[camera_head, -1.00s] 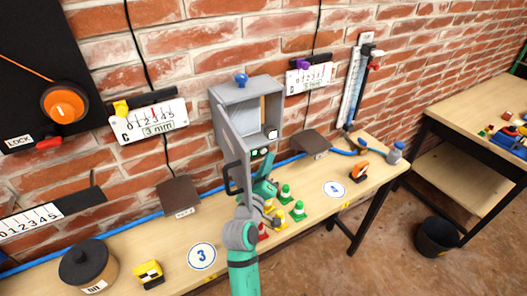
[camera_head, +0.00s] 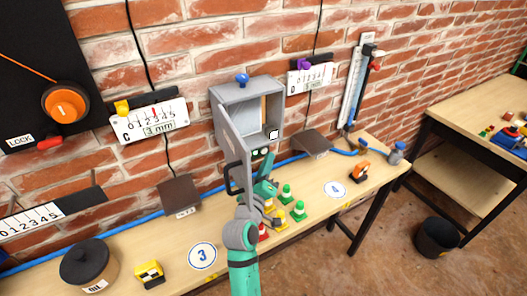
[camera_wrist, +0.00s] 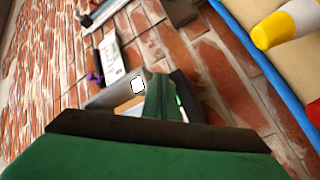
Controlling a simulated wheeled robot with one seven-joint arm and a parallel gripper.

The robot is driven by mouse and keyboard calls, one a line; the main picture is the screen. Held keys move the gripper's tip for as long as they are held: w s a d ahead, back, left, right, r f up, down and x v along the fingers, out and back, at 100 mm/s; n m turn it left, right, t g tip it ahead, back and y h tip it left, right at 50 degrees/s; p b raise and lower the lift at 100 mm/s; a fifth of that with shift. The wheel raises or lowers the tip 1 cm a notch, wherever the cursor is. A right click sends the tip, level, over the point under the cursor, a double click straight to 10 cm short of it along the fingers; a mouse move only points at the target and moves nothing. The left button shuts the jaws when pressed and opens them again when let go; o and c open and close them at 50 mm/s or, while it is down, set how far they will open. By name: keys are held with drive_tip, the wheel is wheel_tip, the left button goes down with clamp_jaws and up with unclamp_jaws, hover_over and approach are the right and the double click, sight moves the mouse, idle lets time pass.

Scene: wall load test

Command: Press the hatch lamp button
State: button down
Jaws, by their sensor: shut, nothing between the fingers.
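The grey hatch box (camera_head: 274,92) is fixed to the brick wall with its door (camera_head: 228,128) swung open on the left. A small white button with a dark rim (camera_head: 273,134) sits at the lower right front of the box. It also shows in the wrist view (camera_wrist: 138,85), just left of the green finger shape. My gripper (camera_head: 260,152) is shut and empty, just below the box and slightly left of the button. In the wrist view, my gripper (camera_wrist: 162,78) covers part of the box. A gap to the button appears in the head view; contact cannot be confirmed.
Green and yellow cones (camera_head: 299,212) stand on the bench (camera_head: 215,228) below my arm. The open door and its dark handle (camera_head: 234,178) are close to my arm's left. A blue knob (camera_head: 241,79) tops the box. Gauges (camera_head: 150,120) hang on both sides.

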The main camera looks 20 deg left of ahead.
idle(0.3)
drive_tip(key=shift+w+a, duration=0.25)
drive_tip(key=shift+w, duration=0.05)
drive_tip(key=shift+w+a, duration=0.15)
drive_tip(key=shift+a, duration=0.1)
idle(0.6)
drive_tip(key=shift+d, duration=0.1)
drive_tip(key=shift+s+d, duration=0.4)
drive_tip(key=shift+s, duration=0.1)
